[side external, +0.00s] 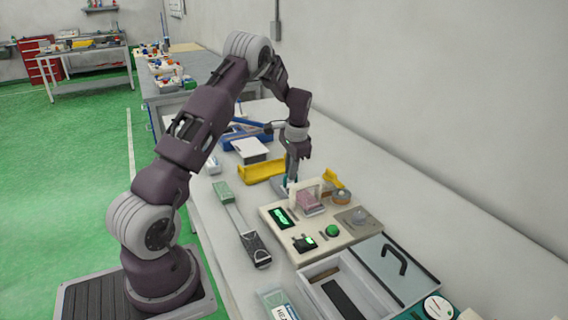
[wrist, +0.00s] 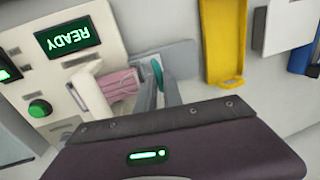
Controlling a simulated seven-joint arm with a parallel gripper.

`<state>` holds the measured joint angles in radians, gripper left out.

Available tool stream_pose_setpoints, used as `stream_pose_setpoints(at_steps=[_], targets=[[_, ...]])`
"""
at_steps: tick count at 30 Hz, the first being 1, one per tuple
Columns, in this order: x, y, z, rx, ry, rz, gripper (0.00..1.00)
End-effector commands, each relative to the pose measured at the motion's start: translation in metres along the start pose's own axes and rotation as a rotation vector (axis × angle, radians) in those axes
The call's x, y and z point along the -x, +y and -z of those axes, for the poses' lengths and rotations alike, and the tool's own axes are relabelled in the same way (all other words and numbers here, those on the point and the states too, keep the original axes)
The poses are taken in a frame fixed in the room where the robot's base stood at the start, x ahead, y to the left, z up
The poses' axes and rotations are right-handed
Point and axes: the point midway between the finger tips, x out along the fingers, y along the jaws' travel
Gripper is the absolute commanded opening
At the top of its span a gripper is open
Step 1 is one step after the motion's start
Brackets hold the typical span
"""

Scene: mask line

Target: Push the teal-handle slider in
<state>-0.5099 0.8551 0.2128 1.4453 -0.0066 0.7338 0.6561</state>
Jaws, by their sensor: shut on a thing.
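The teal handle (wrist: 157,73) shows in the wrist view at the end of a grey slider plate (wrist: 176,54) beside the cream machine panel (wrist: 85,22). My gripper (wrist: 159,82) is shut on the teal handle, one grey finger on each side of it. In the side external view, my gripper (side external: 291,181) is low at the far left corner of the cream panel (side external: 345,238), and the handle is mostly hidden by the fingers. A pink pleated stack (wrist: 121,82) sits in a cream holder just beside the slider.
A yellow bracket (wrist: 223,45) lies near the slider; it also shows in the side external view (side external: 262,171). The panel carries a READY screen (wrist: 68,36) and a green button (wrist: 39,108). A lidded grey bin (side external: 325,268) stands at the near end.

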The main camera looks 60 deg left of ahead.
Motion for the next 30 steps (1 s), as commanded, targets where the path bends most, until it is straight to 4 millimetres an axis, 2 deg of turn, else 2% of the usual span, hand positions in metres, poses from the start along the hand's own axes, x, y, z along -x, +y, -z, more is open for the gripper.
stream_pose_setpoints(at_steps=[3,11,12,15,24,26,30], targets=[[0.003,0.009,0.001,-0.002,0.003,0.002,0.00],[0.003,0.012,0.001,-0.002,0.002,-0.003,0.00],[0.003,0.012,0.001,-0.002,0.002,-0.004,0.15],[0.003,0.012,0.001,-0.002,0.002,-0.004,0.33],[0.005,0.010,0.001,-0.001,0.002,0.000,0.33],[0.013,0.010,0.001,0.000,0.003,0.001,0.33],[0.043,0.009,0.001,-0.001,0.005,0.002,0.33]])
